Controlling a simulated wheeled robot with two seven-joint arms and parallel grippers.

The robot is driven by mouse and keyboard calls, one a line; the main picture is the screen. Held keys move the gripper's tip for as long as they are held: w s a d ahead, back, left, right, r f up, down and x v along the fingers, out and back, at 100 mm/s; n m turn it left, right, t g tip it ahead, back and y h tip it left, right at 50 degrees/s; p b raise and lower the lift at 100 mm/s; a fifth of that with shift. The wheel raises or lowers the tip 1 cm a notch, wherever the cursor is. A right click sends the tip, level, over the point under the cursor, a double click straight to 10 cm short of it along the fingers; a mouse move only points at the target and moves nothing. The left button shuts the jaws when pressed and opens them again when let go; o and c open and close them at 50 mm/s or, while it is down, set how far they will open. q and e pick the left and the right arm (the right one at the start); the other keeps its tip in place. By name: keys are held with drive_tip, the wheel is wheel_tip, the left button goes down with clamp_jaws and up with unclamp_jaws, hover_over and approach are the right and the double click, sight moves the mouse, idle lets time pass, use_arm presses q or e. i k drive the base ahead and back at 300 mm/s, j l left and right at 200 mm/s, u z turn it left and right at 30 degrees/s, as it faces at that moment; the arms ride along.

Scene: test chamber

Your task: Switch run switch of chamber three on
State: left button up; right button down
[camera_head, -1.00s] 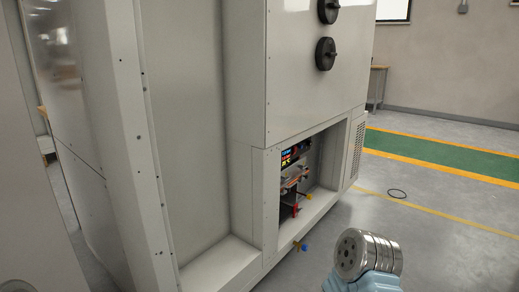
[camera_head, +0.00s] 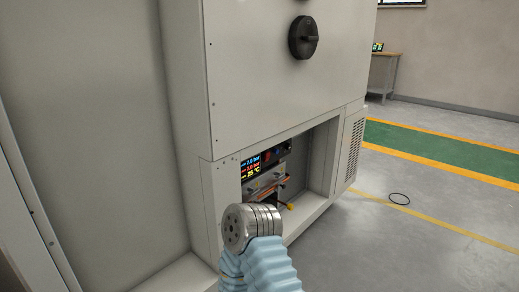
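The large light-grey chamber cabinet (camera_head: 275,80) fills the left and middle of the head view. A recess low in its front holds a control panel with a small lit display (camera_head: 250,167) showing coloured readings. Small dark and red controls (camera_head: 277,152) sit right of the display. They are too small to tell which is the run switch or how it is set. My arm, with a blue ribbed sleeve and round metal end (camera_head: 252,227), stands in front of the recess and hides its lower left part. No gripper fingers show.
Below the display are pipe fittings and a yellow-ended handle (camera_head: 290,206). A workbench (camera_head: 384,70) stands far back. The floor at right is clear.

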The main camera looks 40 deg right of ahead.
sight(267, 155)
drive_tip(key=l, duration=0.9)
drive_tip(key=i+l+u, duration=0.1)
drive_tip(key=l, duration=0.8)
